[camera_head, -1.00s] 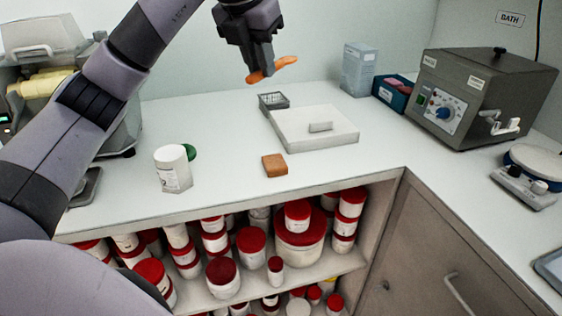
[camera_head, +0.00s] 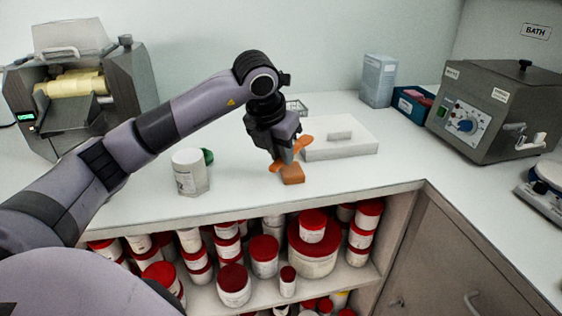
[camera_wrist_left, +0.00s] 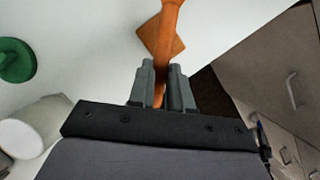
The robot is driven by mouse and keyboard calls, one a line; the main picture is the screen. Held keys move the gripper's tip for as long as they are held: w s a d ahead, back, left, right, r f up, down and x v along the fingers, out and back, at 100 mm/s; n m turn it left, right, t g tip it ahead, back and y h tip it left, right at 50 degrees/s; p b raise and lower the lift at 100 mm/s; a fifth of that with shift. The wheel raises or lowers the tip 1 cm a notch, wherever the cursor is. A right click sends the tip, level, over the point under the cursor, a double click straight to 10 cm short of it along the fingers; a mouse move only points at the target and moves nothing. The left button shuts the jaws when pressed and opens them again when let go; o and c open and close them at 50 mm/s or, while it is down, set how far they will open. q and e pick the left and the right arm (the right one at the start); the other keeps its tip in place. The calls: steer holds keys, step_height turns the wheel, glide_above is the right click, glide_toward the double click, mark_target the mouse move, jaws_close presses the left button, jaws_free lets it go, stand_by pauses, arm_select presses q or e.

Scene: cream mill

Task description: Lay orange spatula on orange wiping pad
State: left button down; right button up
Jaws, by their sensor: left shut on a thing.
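The orange spatula (camera_head: 304,141) is held between the fingers of my left gripper (camera_head: 287,160). In the left wrist view the spatula (camera_wrist_left: 170,12) runs from between the fingertips (camera_wrist_left: 165,75) towards the top edge. The orange-brown wiping pad (camera_head: 293,175) lies flat on the counter near its front edge. The spatula is over or close to the pad; the pad (camera_wrist_left: 153,42) shows just beyond the fingertips in the wrist view, partly covered by the spatula. Whether they touch I cannot tell. My right gripper is not in view.
A white tub (camera_head: 189,172) with a green lid (camera_head: 207,156) beside it stands left of the pad. A white flat block (camera_head: 345,140) lies behind on the right. A grey wire tray (camera_head: 296,107) is partly hidden by my arm. Red-lidded jars (camera_head: 312,250) fill the shelf below.

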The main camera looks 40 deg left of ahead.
mark_target(280, 159)
arm_select(q)
step_height(280, 159, down, 3)
steer(key=shift+r, duration=0.15)
steer(key=c, duration=1)
jaws_free()
steer(key=shift+f, duration=0.2)
steer(key=shift+c, duration=0.2)
